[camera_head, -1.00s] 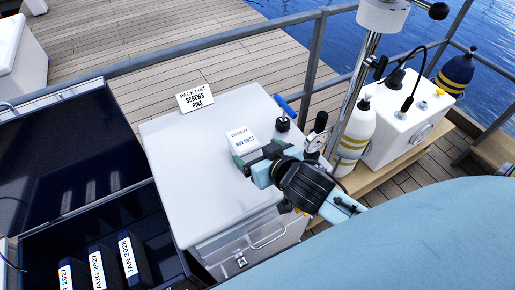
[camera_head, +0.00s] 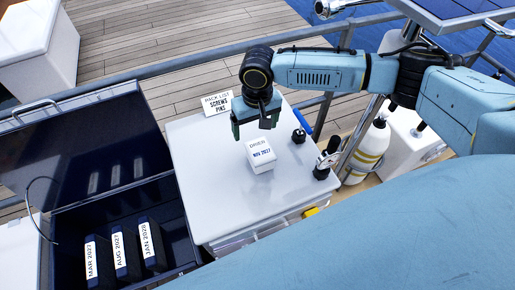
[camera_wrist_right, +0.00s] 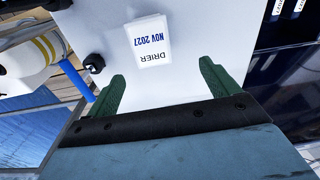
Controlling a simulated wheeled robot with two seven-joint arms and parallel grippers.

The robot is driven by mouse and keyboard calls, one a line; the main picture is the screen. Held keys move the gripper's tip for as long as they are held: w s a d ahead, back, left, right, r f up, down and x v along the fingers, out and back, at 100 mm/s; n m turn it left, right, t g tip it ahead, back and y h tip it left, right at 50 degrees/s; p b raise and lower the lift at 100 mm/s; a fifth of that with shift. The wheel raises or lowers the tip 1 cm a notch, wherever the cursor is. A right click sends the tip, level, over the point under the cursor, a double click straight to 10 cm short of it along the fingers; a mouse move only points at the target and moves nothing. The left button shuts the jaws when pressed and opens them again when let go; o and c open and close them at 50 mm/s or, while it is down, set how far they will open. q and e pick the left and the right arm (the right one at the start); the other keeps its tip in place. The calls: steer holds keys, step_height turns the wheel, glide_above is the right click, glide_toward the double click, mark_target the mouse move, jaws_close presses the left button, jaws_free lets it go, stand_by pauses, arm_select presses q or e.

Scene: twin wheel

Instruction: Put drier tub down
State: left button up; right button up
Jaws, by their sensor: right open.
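The drier tub (camera_head: 261,156) is a small white box marked "DRIER NOV 2027". It stands upright on the white worktop (camera_head: 205,190), and it also shows in the right wrist view (camera_wrist_right: 148,42). My right gripper (camera_head: 257,128) hangs above and behind the tub in the head view. Its green fingers (camera_wrist_right: 165,85) are spread apart with nothing between them, and the tub lies beyond their tips, clear of them. My left gripper is not in view.
A pack list sign (camera_head: 217,103) stands at the worktop's back edge. An open dark case (camera_head: 175,215) at the left holds several dated boxes. The worktop's front left is clear.

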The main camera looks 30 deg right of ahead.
mark_target(260, 149)
steer(key=shift+g, duration=0.3)
steer(key=f, duration=0.4)
steer(key=d+f, duration=0.1)
steer(key=f, duration=0.1)
steer(key=shift+w+d+f, duration=0.1)
steer(key=shift+w+f, duration=0.05)
steer(key=shift+f, duration=0.25)
steer(key=shift+s+d+f, duration=0.1)
steer(key=shift+f, duration=1.25)
steer(key=shift+s+f, duration=0.1)
steer(key=shift+f, duration=1.25)
steer(key=shift+c, duration=0.2)
steer(key=shift+r, duration=0.1)
steer(key=c, duration=1.4)
